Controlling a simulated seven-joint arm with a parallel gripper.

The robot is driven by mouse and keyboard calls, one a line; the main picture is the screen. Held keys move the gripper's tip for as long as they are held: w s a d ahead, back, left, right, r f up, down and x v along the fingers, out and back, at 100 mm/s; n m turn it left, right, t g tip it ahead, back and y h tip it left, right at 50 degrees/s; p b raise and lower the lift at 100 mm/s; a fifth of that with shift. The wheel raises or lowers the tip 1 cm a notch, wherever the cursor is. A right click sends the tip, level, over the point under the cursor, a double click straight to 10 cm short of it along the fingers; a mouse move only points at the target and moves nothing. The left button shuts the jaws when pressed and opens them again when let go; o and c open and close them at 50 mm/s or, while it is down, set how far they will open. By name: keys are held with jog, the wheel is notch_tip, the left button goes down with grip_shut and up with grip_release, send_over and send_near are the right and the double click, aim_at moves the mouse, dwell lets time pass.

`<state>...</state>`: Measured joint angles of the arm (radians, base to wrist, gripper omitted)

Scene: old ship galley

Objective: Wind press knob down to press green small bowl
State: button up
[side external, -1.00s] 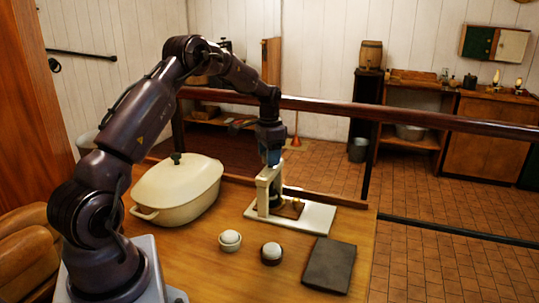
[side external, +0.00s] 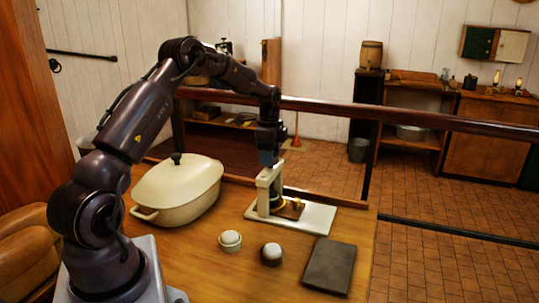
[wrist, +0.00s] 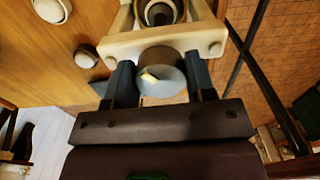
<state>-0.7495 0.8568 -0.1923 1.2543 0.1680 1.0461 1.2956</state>
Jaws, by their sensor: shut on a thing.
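The press stands on the table, with a cream frame (side external: 263,190) and a pale base plate (side external: 312,217). Its round grey press knob (wrist: 162,76) sits between the two fingers of my gripper (wrist: 161,82) in the wrist view. My gripper (side external: 269,160) is above the press frame, pointing down, shut on the knob. A dark greenish round thing (side external: 277,202) stands under the frame and may be the green small bowl; the frame partly hides it. A brassy piece (side external: 297,204) shows beside it on the base. Whether the press touches the bowl is unclear.
A cream lidded pot (side external: 178,190) stands left of the press. Two small cups with white round tops, a pale one (side external: 230,242) and a dark one (side external: 271,255), stand in front. A dark flat slab (side external: 330,267) lies at front right. A wooden rail (side external: 400,114) runs behind.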

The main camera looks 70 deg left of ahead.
jog(key=shift+r+m, duration=0.15)
jog(key=shift+m, duration=0.15)
jog(key=o, duration=0.9)
jog(key=shift+o, duration=0.2)
notch_tip(320, 180, up, 13)
dwell(0.4)
